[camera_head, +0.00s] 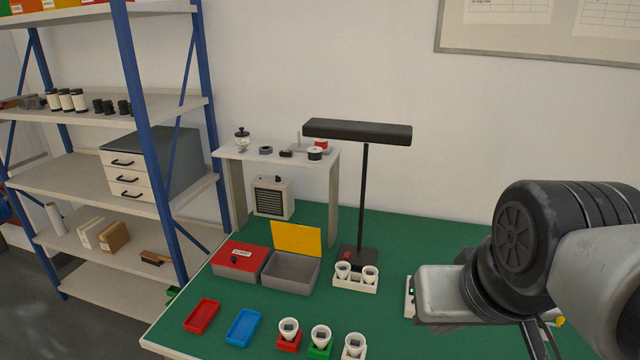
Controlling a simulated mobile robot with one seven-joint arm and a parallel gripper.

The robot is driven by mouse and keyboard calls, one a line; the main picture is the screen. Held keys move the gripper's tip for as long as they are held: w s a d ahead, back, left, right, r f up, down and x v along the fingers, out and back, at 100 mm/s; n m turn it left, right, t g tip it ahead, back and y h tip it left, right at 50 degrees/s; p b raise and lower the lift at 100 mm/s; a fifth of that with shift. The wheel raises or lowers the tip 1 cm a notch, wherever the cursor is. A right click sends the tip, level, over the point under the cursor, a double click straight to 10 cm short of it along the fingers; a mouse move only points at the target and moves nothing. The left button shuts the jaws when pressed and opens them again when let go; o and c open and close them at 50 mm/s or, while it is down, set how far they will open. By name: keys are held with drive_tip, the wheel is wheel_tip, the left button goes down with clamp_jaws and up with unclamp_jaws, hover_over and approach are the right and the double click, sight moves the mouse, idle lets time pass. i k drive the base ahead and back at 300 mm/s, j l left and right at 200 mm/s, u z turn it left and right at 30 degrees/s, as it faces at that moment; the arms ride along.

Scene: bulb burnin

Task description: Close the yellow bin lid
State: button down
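The yellow bin lid (297,238) stands raised at the back edge of a grey bin (290,271). The bin is open, and its inside looks empty and grey. My arm comes in from the right side of the picture. Its wrist lies over the right part of the green table, well to the right of the bin and apart from it. My gripper's fingers are not visible; they are hidden or outside the picture.
A bin with a red lid (240,256), shut, stands left of the open bin. A black lamp (365,190) and a white holder with bulbs (355,281) stand right of it. Red (202,315) and blue (243,326) trays and several bulbs in sockets stand in front.

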sight(296, 238)
drive_tip(key=i+j, duration=0.1)
drive_tip(key=j, duration=0.65)
drive_tip(key=i+j, duration=0.1)
drive_tip(key=j, duration=1.4)
drive_tip(key=i+z, duration=0.05)
drive_tip(key=i, duration=0.05)
